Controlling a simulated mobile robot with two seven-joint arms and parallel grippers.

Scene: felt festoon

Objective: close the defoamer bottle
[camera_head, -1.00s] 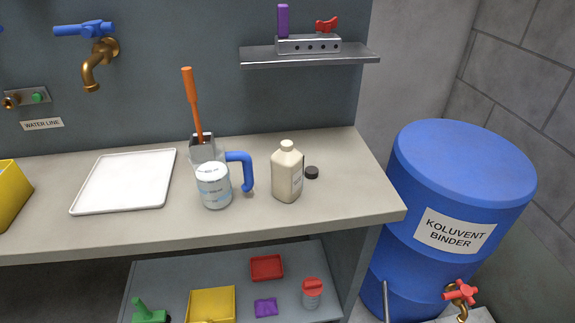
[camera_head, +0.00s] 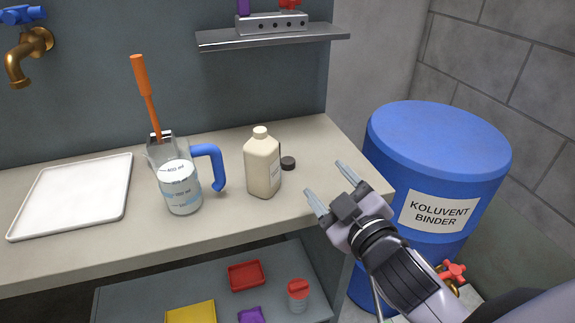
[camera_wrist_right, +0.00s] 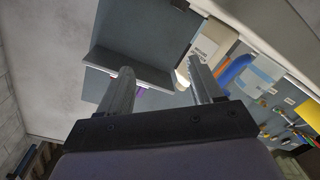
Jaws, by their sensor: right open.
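The defoamer bottle (camera_head: 262,168) is cream-coloured and stands upright on the counter, right of the jug. Its neck at the top is pale, with no dark cap on it. A small dark cap (camera_head: 288,163) lies on the counter just right of the bottle. My right gripper (camera_head: 325,180) is open and empty, above the counter's front right edge, right of the cap and apart from it. In the right wrist view the bottle (camera_wrist_right: 207,42) shows partly, upside down, beyond the fingers. My left gripper is not in view.
A clear measuring jug (camera_head: 180,190) with a blue handle and an orange-handled tool stands left of the bottle. A white tray (camera_head: 70,195) lies farther left. A grey shelf (camera_head: 275,36) hangs above. A blue drum (camera_head: 440,150) stands right of the counter.

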